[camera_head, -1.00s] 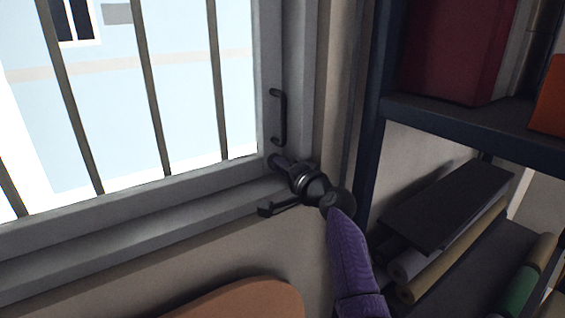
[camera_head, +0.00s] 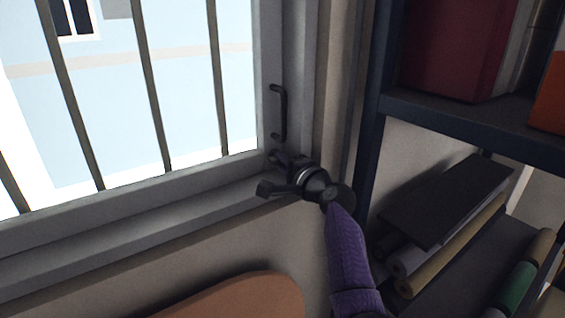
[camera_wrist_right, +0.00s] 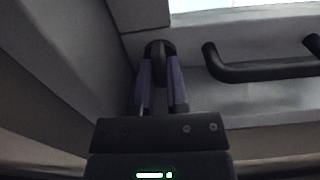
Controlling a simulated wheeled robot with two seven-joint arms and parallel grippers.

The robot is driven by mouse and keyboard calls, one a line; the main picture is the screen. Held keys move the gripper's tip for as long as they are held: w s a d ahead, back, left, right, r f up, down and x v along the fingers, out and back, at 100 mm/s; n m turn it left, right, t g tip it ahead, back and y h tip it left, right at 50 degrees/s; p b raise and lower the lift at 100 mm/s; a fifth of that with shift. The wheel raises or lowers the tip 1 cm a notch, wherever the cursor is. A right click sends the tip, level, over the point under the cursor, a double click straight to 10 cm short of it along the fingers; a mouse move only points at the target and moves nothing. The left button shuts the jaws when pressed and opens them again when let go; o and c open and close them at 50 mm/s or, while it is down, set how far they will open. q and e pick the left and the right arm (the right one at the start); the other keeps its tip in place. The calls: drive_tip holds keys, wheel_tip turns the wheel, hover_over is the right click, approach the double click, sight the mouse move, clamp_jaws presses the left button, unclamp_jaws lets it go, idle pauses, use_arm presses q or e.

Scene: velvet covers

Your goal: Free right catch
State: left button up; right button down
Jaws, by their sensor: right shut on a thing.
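The right catch is a small dark knob (camera_wrist_right: 159,47) at the corner of the window frame in the right wrist view. In the head view it is mostly hidden by my gripper. My right gripper (camera_head: 277,158) reaches the lower right corner of the window. In the wrist view its two purple fingers (camera_wrist_right: 160,64) are shut on the catch, one on each side. The grey window frame (camera_head: 130,190) looks closed. My left gripper is not in view.
A black pull handle (camera_head: 280,112) is fixed to the window frame just above my gripper, close to it. Vertical bars (camera_head: 152,85) cross the window. A dark shelf unit (camera_head: 480,125) stands at the right, holding rolls (camera_head: 450,250) and a dark board (camera_head: 445,200). A brown rounded object (camera_head: 235,298) is below.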

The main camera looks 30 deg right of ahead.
drive_tip(key=c, duration=0.6)
unclamp_jaws()
drive_tip(key=shift+c, duration=0.2)
drive_tip(key=shift+s, duration=0.1)
drive_tip(key=s+d+b, duration=0.1)
drive_tip(key=s+b, duration=0.1)
drive_tip(key=s, duration=0.7)
drive_tip(key=shift+s+d, duration=0.2)
drive_tip(key=shift+s, duration=0.15)
